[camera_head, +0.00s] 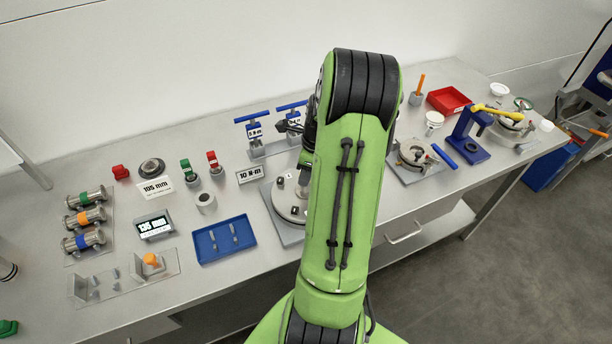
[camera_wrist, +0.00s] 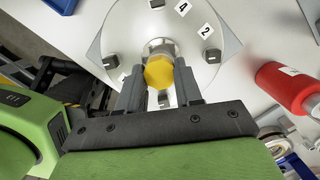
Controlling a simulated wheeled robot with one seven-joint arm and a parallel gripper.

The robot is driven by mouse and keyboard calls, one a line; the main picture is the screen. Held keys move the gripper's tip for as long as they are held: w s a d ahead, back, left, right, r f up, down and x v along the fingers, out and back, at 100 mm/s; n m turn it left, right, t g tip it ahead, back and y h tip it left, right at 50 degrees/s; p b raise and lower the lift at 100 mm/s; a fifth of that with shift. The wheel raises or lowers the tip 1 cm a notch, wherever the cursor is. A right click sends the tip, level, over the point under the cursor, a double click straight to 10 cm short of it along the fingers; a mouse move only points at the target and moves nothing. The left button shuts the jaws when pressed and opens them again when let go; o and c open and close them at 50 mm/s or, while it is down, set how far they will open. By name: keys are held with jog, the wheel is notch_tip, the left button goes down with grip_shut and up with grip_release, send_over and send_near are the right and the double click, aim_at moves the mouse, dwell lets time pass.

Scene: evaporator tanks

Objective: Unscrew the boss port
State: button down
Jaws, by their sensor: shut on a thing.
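The boss port shows in the wrist view as a yellow hexagonal head (camera_wrist: 159,72) on a metal collar, near the middle of a round pale plate (camera_wrist: 120,38). Small metal blocks and tags numbered 4 and 2 sit around it. My gripper (camera_wrist: 160,80) is shut on the yellow head, one dark finger on each side. In the head view the round plate (camera_head: 288,209) rests on a grey square base, partly covered by my green arm. The yellow head is hidden there, and the fingers are mostly hidden behind the arm.
A clamp fixture (camera_head: 416,153) lies right.

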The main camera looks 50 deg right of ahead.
jog(key=n, duration=0.3)
jog(key=shift+y, duration=0.3)
jog(key=n+p, duration=0.1)
jog(key=n, duration=0.3)
jog(key=shift+w+r+n+g+y, duration=0.1)
jog(key=shift+n+g+y, duration=0.2)
jog(key=shift+g, duration=0.1)
jog(key=shift+n, duration=0.3)
jog(key=n+g, duration=0.1)
jog(key=n, duration=0.4)
jog(key=shift+w+d+p, duration=0.1)
jog(key=shift+p, duration=0.3)
jog(key=shift+n, duration=0.6)
jog(key=n, duration=0.4)
jog(key=shift+g, duration=0.4)
